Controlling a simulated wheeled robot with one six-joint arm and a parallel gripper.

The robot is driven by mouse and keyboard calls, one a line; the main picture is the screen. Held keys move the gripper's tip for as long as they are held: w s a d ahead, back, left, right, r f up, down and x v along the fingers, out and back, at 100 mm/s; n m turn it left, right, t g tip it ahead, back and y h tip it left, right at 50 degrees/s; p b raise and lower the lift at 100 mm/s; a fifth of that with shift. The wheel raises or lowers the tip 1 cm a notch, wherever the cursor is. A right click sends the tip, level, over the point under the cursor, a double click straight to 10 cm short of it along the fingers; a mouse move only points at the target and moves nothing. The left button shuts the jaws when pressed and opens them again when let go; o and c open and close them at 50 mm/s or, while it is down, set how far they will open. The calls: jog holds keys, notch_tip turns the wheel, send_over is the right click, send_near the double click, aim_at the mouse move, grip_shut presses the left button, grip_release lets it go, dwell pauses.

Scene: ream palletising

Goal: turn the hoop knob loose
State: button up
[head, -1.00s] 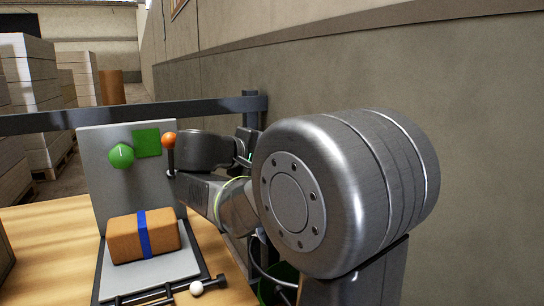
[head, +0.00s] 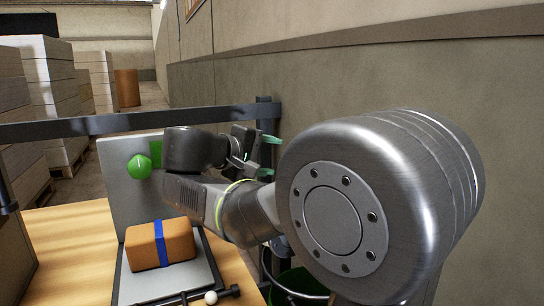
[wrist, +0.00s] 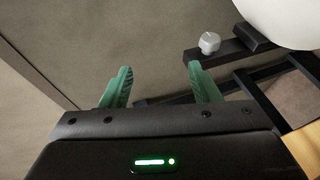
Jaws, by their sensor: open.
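My gripper (head: 268,156) is open and empty, right of the grey upright panel in the head view. Its two green fingers are spread in the wrist view (wrist: 160,72). A small pale grey knob (wrist: 209,42) sits on a dark bar, beyond and right of the fingers and apart from them. I cannot tell for sure that it is the hoop knob, and no hoop shows clearly. A round green knob (head: 139,166) with a pale mark is on the grey panel (head: 115,200). A green square (head: 156,152) beside it is partly hidden by my arm.
A brown package with a blue band (head: 160,244) lies on a grey plate before the panel. A white ball (head: 210,297) is at the plate's front. A dark rail (head: 75,129) crosses behind. A green bin (head: 300,281) stands below my arm. A wall is right.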

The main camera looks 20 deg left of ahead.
jog(key=shift+s+a+r+p, duration=0.15)
jog(key=shift+s+r+p, duration=0.35)
jog(key=shift+s+r, duration=0.3)
jog(key=shift+s+a+r+p, duration=0.15)
jog(key=shift+s+r+p, duration=0.4)
jog(key=shift+s, duration=0.3)
jog(key=shift+r, duration=0.1)
jog(key=w+d+m+g+y+p, duration=0.4)
jog(key=w+d+g+y+p, duration=0.65)
jog(key=p, duration=1.55)
jog(key=w+a+f, duration=0.1)
jog(key=a+f, duration=0.2)
jog(key=f, duration=0.3)
jog(key=w+a+f+g, duration=0.1)
jog(key=a+f, duration=0.2)
jog(key=f, duration=0.4)
jog(key=shift+w+a+f+h+p, duration=0.2)
jog(key=shift+a+f+h+p, duration=0.1)
jog(key=shift+h+p, duration=0.15)
